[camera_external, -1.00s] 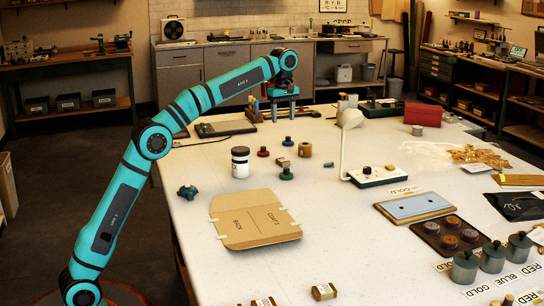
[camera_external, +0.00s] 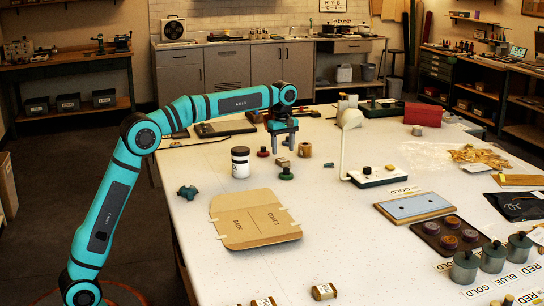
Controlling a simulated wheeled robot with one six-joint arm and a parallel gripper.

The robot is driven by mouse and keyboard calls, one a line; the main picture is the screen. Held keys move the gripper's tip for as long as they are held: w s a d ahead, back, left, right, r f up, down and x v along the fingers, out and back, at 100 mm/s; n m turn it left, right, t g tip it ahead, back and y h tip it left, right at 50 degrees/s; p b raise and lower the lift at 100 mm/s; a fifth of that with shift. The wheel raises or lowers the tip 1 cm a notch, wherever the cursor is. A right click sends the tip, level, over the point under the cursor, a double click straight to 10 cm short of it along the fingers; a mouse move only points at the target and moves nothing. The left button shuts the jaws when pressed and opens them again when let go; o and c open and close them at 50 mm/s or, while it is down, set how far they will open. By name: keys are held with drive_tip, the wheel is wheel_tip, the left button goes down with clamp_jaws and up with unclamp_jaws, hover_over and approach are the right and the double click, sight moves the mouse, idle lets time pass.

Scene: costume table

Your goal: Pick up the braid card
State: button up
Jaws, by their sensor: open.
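I cannot tell for sure which thing is the braid card. A small brown block-like piece (camera_external: 283,162) lies on the table just below my gripper, beside a green spool (camera_external: 287,174). Similar brown pieces with pale labels lie at the near edge, one (camera_external: 324,291) fully in view and another (camera_external: 264,301) cut by the frame. My gripper (camera_external: 283,148) points down with its two fingers apart and empty.
A tan cylinder (camera_external: 305,150) stands close right of my gripper, a red spool (camera_external: 263,152) close left. A white jar with a dark lid (camera_external: 240,162) stands further left. A cardboard pattern (camera_external: 252,220) lies in front. A lamp (camera_external: 347,140) rises to the right.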

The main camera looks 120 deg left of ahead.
sight(283, 160)
drive_tip(key=shift+w+f, duration=0.1)
drive_tip(key=shift+f, duration=2.25)
drive_tip(key=shift+c, duration=0.5)
drive_tip(key=c, duration=1)
